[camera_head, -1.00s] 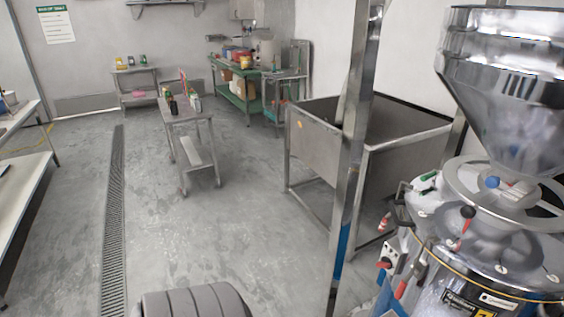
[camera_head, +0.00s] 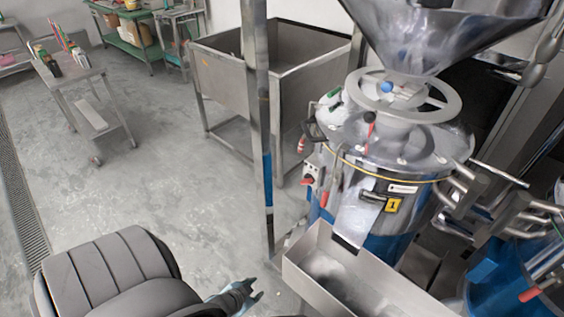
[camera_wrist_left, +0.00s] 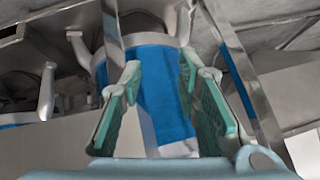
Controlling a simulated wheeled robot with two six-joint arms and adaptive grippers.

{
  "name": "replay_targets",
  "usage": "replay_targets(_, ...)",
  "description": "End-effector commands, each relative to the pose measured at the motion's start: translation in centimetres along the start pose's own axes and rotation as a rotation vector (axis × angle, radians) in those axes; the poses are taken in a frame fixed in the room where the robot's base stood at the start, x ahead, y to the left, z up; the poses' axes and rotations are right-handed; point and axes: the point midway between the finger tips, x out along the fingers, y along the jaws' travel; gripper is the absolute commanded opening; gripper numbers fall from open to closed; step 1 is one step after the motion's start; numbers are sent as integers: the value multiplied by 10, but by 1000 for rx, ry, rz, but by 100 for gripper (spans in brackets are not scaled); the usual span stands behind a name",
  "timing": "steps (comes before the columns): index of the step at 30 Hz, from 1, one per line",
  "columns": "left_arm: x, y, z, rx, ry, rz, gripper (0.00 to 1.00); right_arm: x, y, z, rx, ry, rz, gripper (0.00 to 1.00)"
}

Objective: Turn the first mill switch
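The first mill (camera_head: 375,180) is a steel and blue drum with a yellow label marked 1 and a large hopper on top. Its switch (camera_head: 308,181) is a small pale box with a red knob on the drum's left side. My left gripper (camera_head: 256,290) is at the bottom of the head view, below and left of the switch and apart from it. In the left wrist view the gripper (camera_wrist_left: 168,85) has its two teal finger pads spread with nothing held between them. A blue drum surface (camera_wrist_left: 160,65) shows beyond the fingers. The switch is not clear there. My right gripper is not in view.
A steel post (camera_head: 257,130) stands just left of the mill. A metal trough (camera_head: 345,280) juts out at the mill's front. Another blue mill (camera_head: 520,260) is at the right. A steel sink (camera_head: 225,95) stands behind the post.

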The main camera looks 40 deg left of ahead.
Motion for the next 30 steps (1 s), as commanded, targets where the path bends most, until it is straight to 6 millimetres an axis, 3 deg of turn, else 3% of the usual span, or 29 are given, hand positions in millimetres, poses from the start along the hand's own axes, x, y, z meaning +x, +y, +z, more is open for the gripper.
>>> replay_targets(1,8,-8,-43,101,82,-30,30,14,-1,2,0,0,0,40)
replay_targets(3,0,-27,-114,267,199,-124,30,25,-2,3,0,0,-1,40)
replay_targets(6,-33,-52,-194,417,331,-283,30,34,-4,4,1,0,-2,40)
replay_targets(9,-69,-70,-247,492,427,-419,30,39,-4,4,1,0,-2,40)
replay_targets(12,-85,-79,-270,516,466,-482,30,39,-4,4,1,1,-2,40)
replay_targets(14,-82,-82,-275,518,468,-487,30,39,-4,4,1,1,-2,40)
replay_targets(17,-66,-88,-287,518,467,-486,30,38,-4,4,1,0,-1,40)
replay_targets(24,-7,-109,-324,517,468,-484,30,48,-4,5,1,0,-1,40)
replay_targets(30,20,-119,-341,517,467,-481,30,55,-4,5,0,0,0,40)
